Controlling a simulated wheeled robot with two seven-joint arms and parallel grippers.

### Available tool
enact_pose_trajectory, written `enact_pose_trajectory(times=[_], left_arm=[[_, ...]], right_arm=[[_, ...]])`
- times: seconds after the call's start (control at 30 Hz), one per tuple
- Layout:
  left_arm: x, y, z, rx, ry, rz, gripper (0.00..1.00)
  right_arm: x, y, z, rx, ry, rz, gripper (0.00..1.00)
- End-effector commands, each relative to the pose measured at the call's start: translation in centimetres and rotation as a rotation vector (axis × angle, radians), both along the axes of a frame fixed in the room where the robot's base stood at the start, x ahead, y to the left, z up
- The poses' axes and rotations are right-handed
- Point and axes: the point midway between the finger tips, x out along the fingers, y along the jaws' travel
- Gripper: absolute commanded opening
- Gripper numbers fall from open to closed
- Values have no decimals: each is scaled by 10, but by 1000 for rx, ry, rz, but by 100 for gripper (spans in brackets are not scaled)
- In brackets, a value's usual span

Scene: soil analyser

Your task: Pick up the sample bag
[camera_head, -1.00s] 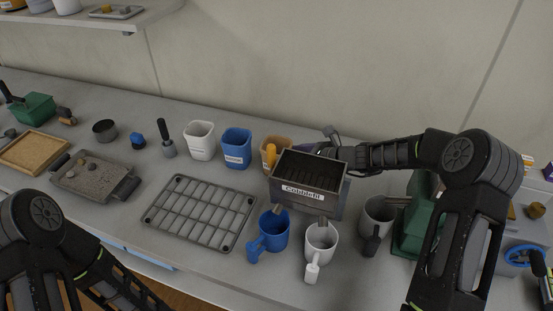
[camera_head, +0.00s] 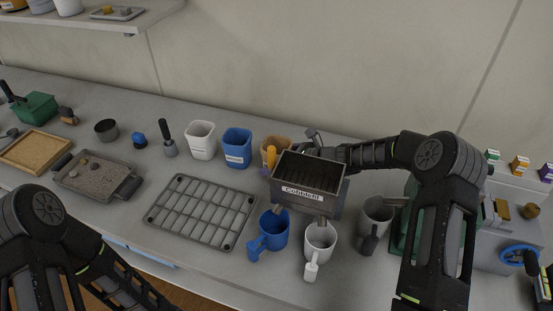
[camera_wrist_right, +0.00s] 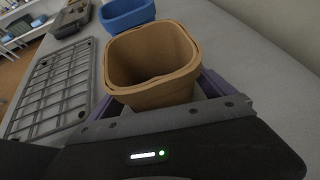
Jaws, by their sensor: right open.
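No thing in view is plainly marked as the sample bag. The likeliest is a tan, open-topped, bag-like container (camera_head: 280,143) behind the dark hopper; it fills the middle of the right wrist view (camera_wrist_right: 150,65) and looks empty. My right gripper (camera_wrist_right: 155,98) is open, with purple finger parts showing on either side of the tan container's lower part. Contact cannot be told. In the head view my right gripper (camera_head: 312,143) is partly hidden behind the hopper. My left arm shows at lower left, but its gripper is out of view.
The dark hopper (camera_head: 308,190) stands close in front of my right gripper. Blue (camera_head: 237,147) and white (camera_head: 201,140) containers stand left of the tan one. A grey rack (camera_head: 201,212) lies at centre. Blue (camera_head: 274,231) and white (camera_head: 320,243) mugs stand in front.

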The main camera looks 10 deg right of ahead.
Motion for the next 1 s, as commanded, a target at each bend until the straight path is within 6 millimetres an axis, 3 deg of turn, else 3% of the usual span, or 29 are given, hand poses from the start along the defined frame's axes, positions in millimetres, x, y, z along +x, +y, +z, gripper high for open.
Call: enact_pose_trajectory(times=[0.17, 1.0], left_arm=[[0, 0, 0, 0, 0, 0, 85], [0, 0, 0, 0, 0, 0, 85]], right_arm=[[0, 0, 0, 0, 0, 0, 94], [0, 0, 0, 0, 0, 0, 25]])
